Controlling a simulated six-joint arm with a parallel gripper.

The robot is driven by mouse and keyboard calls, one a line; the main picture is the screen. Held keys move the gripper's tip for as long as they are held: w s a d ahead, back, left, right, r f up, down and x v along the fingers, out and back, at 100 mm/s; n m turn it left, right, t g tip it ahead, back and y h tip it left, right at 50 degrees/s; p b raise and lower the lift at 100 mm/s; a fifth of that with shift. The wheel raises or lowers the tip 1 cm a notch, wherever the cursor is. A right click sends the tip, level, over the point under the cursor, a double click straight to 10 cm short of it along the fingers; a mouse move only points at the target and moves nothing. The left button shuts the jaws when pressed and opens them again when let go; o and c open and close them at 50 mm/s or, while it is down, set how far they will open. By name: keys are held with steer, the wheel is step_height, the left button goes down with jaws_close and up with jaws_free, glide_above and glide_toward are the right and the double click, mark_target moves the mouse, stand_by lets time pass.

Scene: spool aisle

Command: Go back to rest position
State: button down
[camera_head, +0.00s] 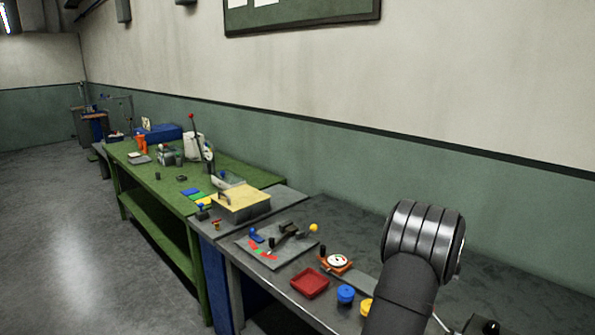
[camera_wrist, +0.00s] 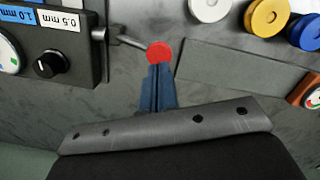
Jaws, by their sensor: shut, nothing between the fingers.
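My gripper (camera_wrist: 159,72) shows in the wrist view with its two blue fingers closed together and nothing between them. The fingertips point at a red ball knob (camera_wrist: 159,52) on the end of a metal lever. The tips overlap the knob's lower edge in the picture; I cannot tell whether they touch it. The lever comes from a dark grey box (camera_wrist: 58,45) with "1.0 mm" and "0.5 mm" labels. In the head view my arm rises at the right, and my gripper is not visible there.
The grey bench (camera_head: 345,225) holds a red tray (camera_head: 310,282), a blue spool (camera_head: 346,294), a yellow spool (camera_head: 366,306) and a dial gauge (camera_head: 337,262). A white spool (camera_wrist: 209,8) lies near the lever. A cluttered green bench (camera_head: 150,175) stands further left. Open floor lies left.

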step_height(320, 180, up, 6)
steer(key=s+r+n+t, duration=0.3)
steer(key=s+r+t, duration=0.4)
steer(key=s+r, duration=1)
steer(key=shift+s+d+h, duration=0.3)
steer(key=shift+s+h, duration=0.1)
steer(key=shift+s, duration=0.8)
steer(key=c, duration=2.1)
jaws_free()
